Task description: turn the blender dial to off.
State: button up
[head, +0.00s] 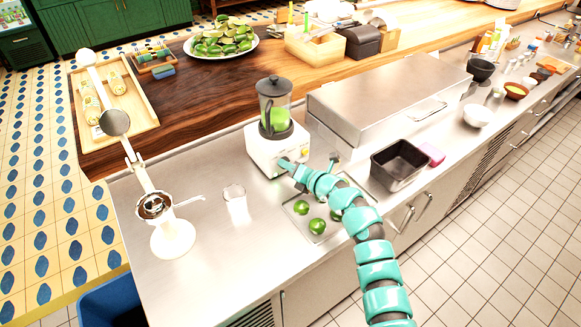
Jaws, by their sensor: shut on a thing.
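The blender (262,142) stands on the steel counter. It has a white base, a clear jar with green contents and a dark lid. My gripper (284,163) is at the front face of the blender base, at the end of my teal arm. Its jaws are shut on the blender dial, which they mostly hide. The dial's setting cannot be read from here. A yellow button or knob (304,152) shows on the base, to the right of my gripper.
A glass (236,198) and a white citrus press (172,236) stand to the left. A tray (318,237) with limes lies below my arm. A steel box (385,95), a dark metal pan (400,165) and a pink sponge (432,153) are to the right.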

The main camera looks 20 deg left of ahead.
jog(key=n, duration=0.2)
jog(key=n+t+h, duration=0.1)
jog(key=n, duration=0.1)
jog(key=shift+s+a+r+t, duration=0.1)
jog(key=shift+s+a+t, duration=0.05)
jog(key=shift+t, duration=0.15)
jog(key=shift+n+h+p, duration=0.4)
jog(key=shift+n+p, duration=0.1)
jog(key=shift+n, duration=0.4)
jog(key=shift+n+t+p, duration=0.3)
jog(key=shift+n+t, duration=0.1)
jog(key=shift+n, duration=0.1)
jog(key=shift+n+t+h+p, duration=0.35)
jog(key=shift+n+p, duration=0.25)
jog(key=shift+n, duration=0.3)
jog(key=o, duration=1)
jog(key=shift+c, duration=0.2)
jog(key=shift+s+p, duration=0.15)
jog(key=shift+p, duration=0.15)
